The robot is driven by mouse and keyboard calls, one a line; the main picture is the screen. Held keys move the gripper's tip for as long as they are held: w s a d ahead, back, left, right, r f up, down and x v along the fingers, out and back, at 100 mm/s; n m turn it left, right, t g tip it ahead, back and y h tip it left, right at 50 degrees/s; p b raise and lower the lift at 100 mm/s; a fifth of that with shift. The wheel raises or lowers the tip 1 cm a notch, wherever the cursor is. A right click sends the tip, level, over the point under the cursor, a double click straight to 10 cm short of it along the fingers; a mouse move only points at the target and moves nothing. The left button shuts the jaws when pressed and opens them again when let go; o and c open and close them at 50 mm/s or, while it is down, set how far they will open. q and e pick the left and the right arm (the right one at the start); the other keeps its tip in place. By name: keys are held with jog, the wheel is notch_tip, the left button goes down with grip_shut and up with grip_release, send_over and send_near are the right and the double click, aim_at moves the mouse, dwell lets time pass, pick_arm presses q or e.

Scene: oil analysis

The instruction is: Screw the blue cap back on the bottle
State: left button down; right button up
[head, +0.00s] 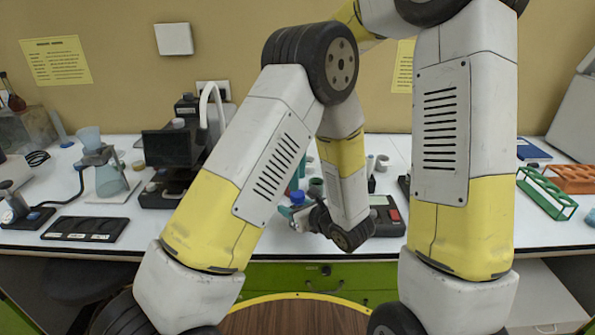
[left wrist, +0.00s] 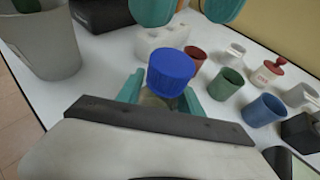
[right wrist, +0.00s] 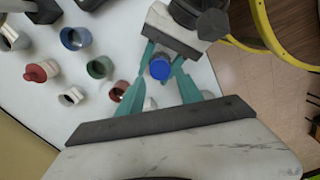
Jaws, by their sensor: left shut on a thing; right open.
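The blue cap (left wrist: 171,72) sits on top of the bottle (left wrist: 152,99), whose body is mostly hidden by my gripper. I cannot tell how tightly the cap is seated. In the head view the cap (head: 298,197) shows just above my left gripper (head: 297,212), which is shut on the bottle over the table's front part. My right gripper (right wrist: 160,88) is open, with its teal fingers to either side of the blue cap (right wrist: 160,69) in the right wrist view. Its fingertips (left wrist: 187,10) show above the cap in the left wrist view, apart from it.
Several small cups, among them a green cup (left wrist: 225,83) and a blue cup (left wrist: 264,110), stand on the white table. A green rack (head: 547,192) is at the right. A dark tray (head: 86,229) and a flask (head: 108,178) are at the left.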

notch_tip(320, 180, up, 2)
jog(key=n, duration=0.6)
jog(key=r+n, duration=0.1)
jog(key=n, duration=0.1)
jog(key=shift+f, duration=0.1)
jog(key=shift+f, duration=3.9)
grip_shut()
jog(key=m, duration=0.3)
